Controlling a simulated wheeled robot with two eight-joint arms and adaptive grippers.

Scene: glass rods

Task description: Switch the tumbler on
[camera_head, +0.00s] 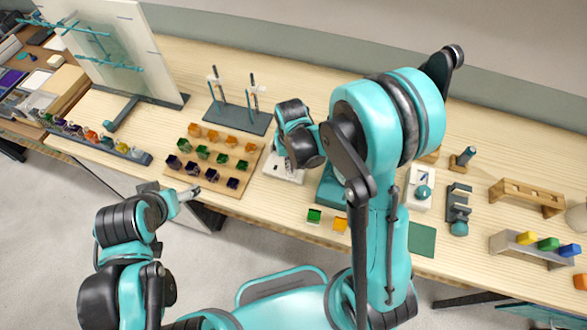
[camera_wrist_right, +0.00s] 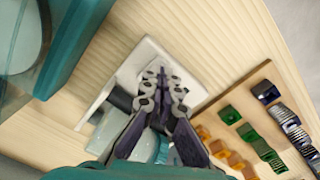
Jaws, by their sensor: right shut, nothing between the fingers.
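A white plate (camera_head: 285,172) lies on the wooden table under my right gripper, and it shows larger in the right wrist view (camera_wrist_right: 152,52). A dark part (camera_wrist_right: 121,98) sits on this plate beside the fingers. I cannot tell whether it is the tumbler or which way it is set, as the gripper covers much of the plate. My right gripper (camera_wrist_right: 163,75) is shut and empty, its tips over the plate; contact is unclear. My left gripper (camera_head: 187,194) hangs near the table's front edge, away from the plate; its jaw state is unclear.
A wooden board (camera_head: 236,192) with several coloured blocks lies just left of the plate. A dark stand with rods (camera_head: 240,119) is behind it. A second white plate with a teal knob (camera_head: 423,192) is to the right. My right arm hides part of the table.

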